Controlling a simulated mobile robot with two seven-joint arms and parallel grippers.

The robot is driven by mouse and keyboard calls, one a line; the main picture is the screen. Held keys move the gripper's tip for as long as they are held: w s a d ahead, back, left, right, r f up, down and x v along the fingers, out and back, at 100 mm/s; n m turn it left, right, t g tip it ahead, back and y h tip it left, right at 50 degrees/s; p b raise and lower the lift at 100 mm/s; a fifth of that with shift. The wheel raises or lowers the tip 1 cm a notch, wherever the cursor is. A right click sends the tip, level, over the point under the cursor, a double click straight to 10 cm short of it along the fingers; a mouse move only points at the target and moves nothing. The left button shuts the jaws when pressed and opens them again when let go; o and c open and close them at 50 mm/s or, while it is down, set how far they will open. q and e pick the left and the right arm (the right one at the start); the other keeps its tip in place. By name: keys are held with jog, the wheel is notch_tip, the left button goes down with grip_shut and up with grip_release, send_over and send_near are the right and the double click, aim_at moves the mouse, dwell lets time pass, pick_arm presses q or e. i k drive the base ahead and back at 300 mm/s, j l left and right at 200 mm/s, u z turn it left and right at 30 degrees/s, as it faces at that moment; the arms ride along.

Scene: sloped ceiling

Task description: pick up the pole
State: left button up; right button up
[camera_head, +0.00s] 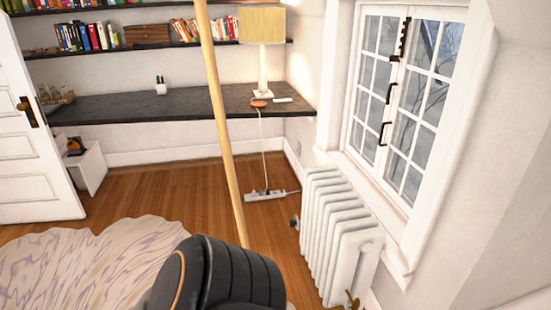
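The pole (221,120) is a long, light wooden rod. It runs from the top edge of the view down to the lower middle, leaning slightly, with its top to the left. Its upper end is cut off by the frame, and its lower end meets or passes behind a dark, ribbed, rounded shape (240,275) with an orange line at the bottom edge. I cannot tell whether the two touch. Neither of my grippers can be made out, and nothing is seen holding the pole.
A white radiator (335,225) stands under the window (400,100) at right. A dark desk (190,105) with a lamp (262,40) spans the back wall. A power strip (268,196) lies on the wooden floor. A pale rug (80,265) is at lower left, near a white door (30,150).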

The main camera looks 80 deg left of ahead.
aim_at(204, 29)
jog(key=u, duration=2.65)
